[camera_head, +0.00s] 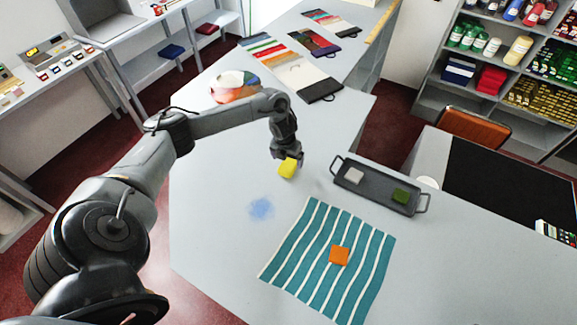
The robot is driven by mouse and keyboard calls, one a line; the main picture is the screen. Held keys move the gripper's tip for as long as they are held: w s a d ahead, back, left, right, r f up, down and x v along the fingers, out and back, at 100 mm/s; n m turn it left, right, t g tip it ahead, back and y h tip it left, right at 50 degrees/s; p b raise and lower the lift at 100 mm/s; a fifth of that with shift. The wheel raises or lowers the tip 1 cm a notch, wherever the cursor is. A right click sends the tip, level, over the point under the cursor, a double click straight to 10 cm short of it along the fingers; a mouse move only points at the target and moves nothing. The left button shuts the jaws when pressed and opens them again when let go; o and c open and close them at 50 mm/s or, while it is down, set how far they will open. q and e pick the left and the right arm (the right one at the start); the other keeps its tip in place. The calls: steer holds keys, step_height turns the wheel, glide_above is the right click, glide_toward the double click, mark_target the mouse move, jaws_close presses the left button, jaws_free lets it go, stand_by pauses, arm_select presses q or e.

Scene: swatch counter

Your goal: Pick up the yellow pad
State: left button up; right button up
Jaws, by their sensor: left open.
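The yellow pad (288,169) is on the grey counter, near the middle of the camera_head view. My left gripper (283,158) points down right at the pad, and its fingers overlap the pad's upper left edge in the picture. The gripper is open. Its fingertips are small and partly hidden by the pad, so I cannot tell whether they touch it. My right gripper is not in view.
An orange pad (339,256) lies on a teal-and-white striped cloth (300,262). A dark tray (375,188) with two handles holds a white pad (354,176) and a green pad (401,195).

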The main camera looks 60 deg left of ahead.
mark_target(288, 164)
arm_select(q)
steer(key=shift+w+a+f, duration=0.1)
steer(key=shift+f, duration=0.9)
steer(key=shift+w+a+f, duration=0.1)
steer(key=shift+f, duration=0.85)
steer(key=shift+d, duration=0.1)
steer(key=c, duration=1.1)
steer(key=shift+r, duration=0.2)
